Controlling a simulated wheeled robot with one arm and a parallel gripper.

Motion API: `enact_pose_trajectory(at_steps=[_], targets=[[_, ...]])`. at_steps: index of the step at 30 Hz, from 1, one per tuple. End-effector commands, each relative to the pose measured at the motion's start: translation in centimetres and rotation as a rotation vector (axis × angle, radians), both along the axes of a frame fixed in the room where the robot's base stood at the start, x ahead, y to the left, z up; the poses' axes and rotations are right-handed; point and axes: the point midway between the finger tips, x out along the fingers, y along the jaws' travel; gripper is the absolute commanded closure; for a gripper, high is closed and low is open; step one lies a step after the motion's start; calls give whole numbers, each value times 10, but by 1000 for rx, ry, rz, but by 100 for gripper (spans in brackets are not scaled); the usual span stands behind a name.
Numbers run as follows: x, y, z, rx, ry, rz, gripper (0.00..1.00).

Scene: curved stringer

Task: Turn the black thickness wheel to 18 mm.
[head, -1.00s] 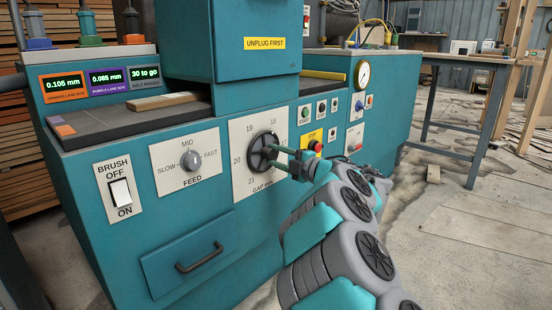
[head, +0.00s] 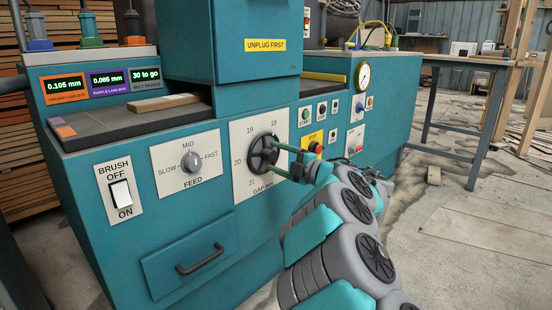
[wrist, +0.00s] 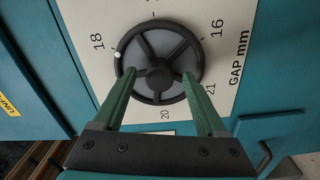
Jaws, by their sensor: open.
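The black thickness wheel (head: 263,153) is a spoked handwheel on the white GAP mm dial plate (head: 240,128). In the wrist view the wheel (wrist: 158,40) has a white dot (wrist: 117,54) on its rim at the left, close to and roughly in line with the 18 mark (wrist: 97,41). My gripper (head: 272,157) is open in front of the wheel. In the wrist view its two green fingers (wrist: 158,73) are spread apart, their tips overlapping the wheel's left and right sides. I cannot tell whether they touch it. The 19 mark is hidden there.
Left of the dial are the FEED knob (head: 191,161) and the white brush switch (head: 121,193). Buttons, including a red stop button (head: 316,148), are to the right. A drawer handle (head: 200,259) sticks out below. Floor at the right is open before a workbench (head: 470,70).

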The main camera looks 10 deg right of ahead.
Motion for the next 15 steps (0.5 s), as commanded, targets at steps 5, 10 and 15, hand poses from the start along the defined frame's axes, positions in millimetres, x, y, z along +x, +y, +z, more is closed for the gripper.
enact_pose_trajectory(at_steps=[5, 10, 15], targets=[[-15, -12, 1, -1, 1, -5, 26], [-37, -28, 1, 0, 1, -4, 26], [-56, -42, 0, 0, 2, -4, 26]])
